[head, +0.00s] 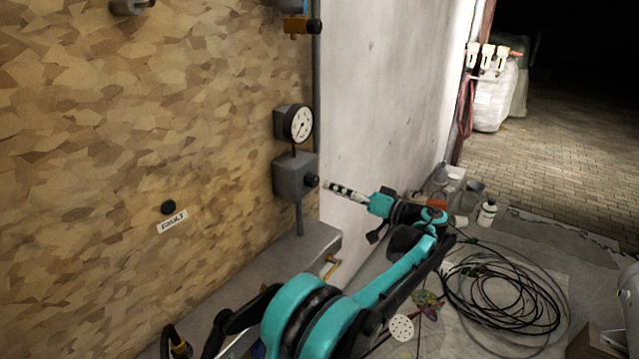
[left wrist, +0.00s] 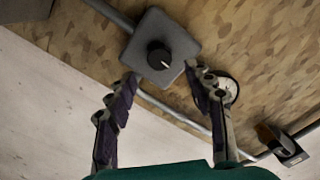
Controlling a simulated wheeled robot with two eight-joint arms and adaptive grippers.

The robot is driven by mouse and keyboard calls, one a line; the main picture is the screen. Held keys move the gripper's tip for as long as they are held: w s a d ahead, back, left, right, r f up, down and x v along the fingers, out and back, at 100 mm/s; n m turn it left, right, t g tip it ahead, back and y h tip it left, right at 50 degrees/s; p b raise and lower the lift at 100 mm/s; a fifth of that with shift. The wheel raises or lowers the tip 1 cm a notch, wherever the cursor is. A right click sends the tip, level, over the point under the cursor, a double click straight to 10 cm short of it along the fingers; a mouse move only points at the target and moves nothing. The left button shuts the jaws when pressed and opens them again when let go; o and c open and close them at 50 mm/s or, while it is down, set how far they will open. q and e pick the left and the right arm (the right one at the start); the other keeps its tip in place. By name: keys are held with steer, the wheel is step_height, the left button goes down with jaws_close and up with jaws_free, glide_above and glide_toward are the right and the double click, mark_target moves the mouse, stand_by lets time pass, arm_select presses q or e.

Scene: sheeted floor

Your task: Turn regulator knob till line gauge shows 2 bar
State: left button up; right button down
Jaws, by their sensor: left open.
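The regulator is a grey box (head: 291,178) on the wall with a black knob (head: 312,180) on its front. The round white line gauge (head: 299,124) is above it; its reading is too small to tell. My left gripper (head: 332,187) is just right of the knob, apart from it. In the left wrist view the knob (left wrist: 159,56) shows on the grey box (left wrist: 178,35), beyond the open, empty left fingers (left wrist: 161,76). The gauge (left wrist: 232,90) is partly hidden behind the right-hand finger. My right gripper is not in view.
A brass valve (head: 303,26) is above the gauge. A ledge (head: 255,268) runs below the regulator. A black button (head: 168,208) and a FAULT label (head: 172,222) are left on the wall. Coiled black cable (head: 500,298) lies on the floor, with a white bottle (head: 487,214) behind.

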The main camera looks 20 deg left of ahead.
mark_target(316, 182)
arm_select(q)
steer(key=b+x, duration=0.1)
steer(key=x, duration=0.5)
steer(key=shift+a, duration=0.15)
steer(key=c, duration=1.2)
